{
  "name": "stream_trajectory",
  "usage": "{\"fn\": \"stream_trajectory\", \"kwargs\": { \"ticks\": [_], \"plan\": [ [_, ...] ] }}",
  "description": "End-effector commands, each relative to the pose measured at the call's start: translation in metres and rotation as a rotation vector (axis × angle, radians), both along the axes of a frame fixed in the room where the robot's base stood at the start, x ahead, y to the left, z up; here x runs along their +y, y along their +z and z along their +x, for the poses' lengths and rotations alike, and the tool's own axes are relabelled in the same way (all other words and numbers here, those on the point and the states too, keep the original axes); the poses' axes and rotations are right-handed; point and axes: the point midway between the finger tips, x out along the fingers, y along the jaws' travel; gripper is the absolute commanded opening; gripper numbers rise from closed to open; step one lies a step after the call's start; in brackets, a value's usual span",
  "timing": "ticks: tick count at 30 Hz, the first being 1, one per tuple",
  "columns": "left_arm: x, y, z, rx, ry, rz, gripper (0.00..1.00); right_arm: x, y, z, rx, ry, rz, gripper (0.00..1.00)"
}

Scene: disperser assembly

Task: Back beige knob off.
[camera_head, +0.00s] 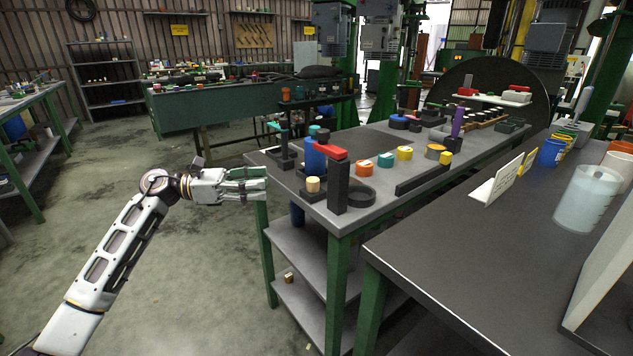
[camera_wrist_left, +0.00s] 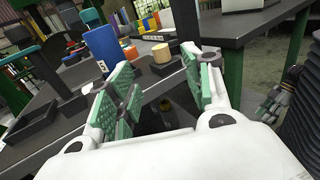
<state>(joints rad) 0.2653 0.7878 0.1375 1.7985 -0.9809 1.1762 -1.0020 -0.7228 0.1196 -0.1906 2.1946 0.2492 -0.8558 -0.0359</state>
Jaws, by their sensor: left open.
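The beige knob (camera_head: 313,184) is a short upright cylinder on a dark base at the near left corner of the grey table. My left gripper (camera_head: 264,183) is open and empty, just left of the table's edge and apart from the knob. Its two green-padded fingers (camera_wrist_left: 165,80) are spread in the left wrist view. What seems to be my right gripper (camera_wrist_left: 278,103) shows at the right of that view, too unclear to read.
A blue cylinder (camera_head: 314,158) stands behind the knob. A tall black post (camera_head: 338,186) with a red top stands close at its right. A dark ring (camera_head: 360,195) and several coloured knobs lie farther right. The floor left of the table is free.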

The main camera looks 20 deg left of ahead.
Motion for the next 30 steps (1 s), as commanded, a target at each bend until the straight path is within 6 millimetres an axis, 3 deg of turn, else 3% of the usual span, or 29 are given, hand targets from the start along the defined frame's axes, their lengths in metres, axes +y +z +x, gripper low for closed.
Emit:
{"fn": "stream_trajectory", "kwargs": {
  "ticks": [13, 30],
  "plan": [
    [-0.011, 0.000, 0.005, 0.000, 0.001, -0.002, 0.50, 0.000, -0.002, 0.000, -0.001, 0.001, 0.002, 0.40],
    [-0.070, 0.000, 0.028, -0.001, -0.001, -0.002, 0.50, 0.002, -0.011, 0.002, -0.016, 0.004, 0.015, 0.40]
  ]
}}
